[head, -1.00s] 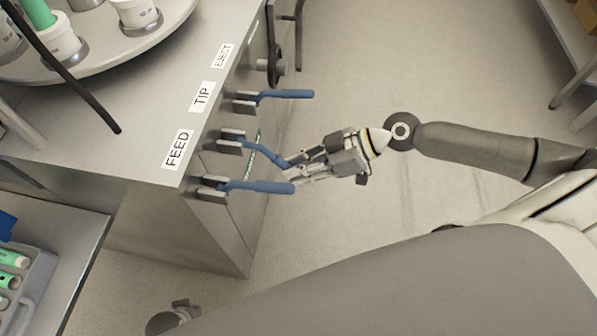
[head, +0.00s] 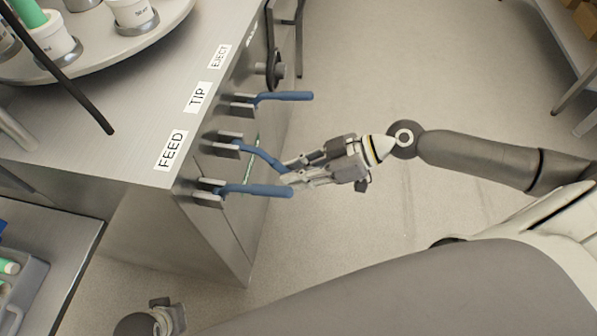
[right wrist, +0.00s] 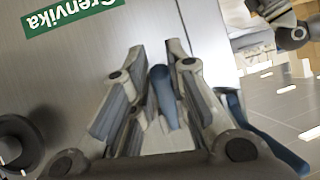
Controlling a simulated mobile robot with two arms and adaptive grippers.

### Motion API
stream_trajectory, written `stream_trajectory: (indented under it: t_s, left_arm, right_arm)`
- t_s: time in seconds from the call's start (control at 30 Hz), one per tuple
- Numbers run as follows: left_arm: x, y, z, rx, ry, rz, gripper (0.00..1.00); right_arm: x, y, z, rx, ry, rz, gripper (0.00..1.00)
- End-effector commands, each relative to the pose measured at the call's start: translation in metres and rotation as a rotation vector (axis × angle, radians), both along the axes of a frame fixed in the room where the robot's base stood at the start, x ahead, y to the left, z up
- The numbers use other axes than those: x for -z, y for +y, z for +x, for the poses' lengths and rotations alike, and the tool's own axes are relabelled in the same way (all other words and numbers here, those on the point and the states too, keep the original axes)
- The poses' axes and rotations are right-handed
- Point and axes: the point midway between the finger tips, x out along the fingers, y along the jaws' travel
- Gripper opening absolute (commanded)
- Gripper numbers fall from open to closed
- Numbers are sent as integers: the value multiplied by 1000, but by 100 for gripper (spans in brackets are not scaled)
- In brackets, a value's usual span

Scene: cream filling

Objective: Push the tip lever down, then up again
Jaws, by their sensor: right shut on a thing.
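The blue tip lever (head: 262,154) is the middle one of three on the side of the steel machine, beside the TIP label (head: 198,97). It slants differently from its two neighbours, its free end appearing lower. My right gripper (head: 287,174) is shut on the free end of the tip lever. In the right wrist view the blue handle (right wrist: 165,95) lies between its two fingers. My left gripper (head: 172,316) is at the bottom edge of the head view, away from the levers; its jaws are too small and cut off to read.
The blue feed lever (head: 255,190) is close beside my right fingers. The blue eject lever (head: 285,97) and a black handwheel (head: 274,70) are farther back. A round table (head: 110,45) with white tubs stands on the machine top.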

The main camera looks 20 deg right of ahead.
Motion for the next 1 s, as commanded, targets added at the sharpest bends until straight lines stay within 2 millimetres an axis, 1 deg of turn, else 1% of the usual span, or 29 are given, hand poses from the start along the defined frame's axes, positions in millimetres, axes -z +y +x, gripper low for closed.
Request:
stream_trajectory:
  t_s: [0.03,0.07,0.1,0.27,0.67,0.77,1.0]
  left_arm:
    - [0,0,0,0,0,0,0]
    - [0,0,0,0,0,0,0]
    - [0,0,0,0,0,0,0]
    - [0,0,0,0,0,0,0]
    - [0,0,0,1,0,0,0]
    - [0,0,0,1,0,0,0]
    - [0,0,0,0,0,0,0]
  right_arm:
    - [-5,2,3,6,-11,10,0]
    - [-5,2,3,5,-12,10,0]
    - [-5,2,3,5,-12,10,17]
    - [-4,1,2,4,-9,7,38]
    - [-2,-3,0,2,-2,2,38]
    - [-5,-10,-3,3,-1,0,38]
    - [-18,-34,-13,4,3,0,38]
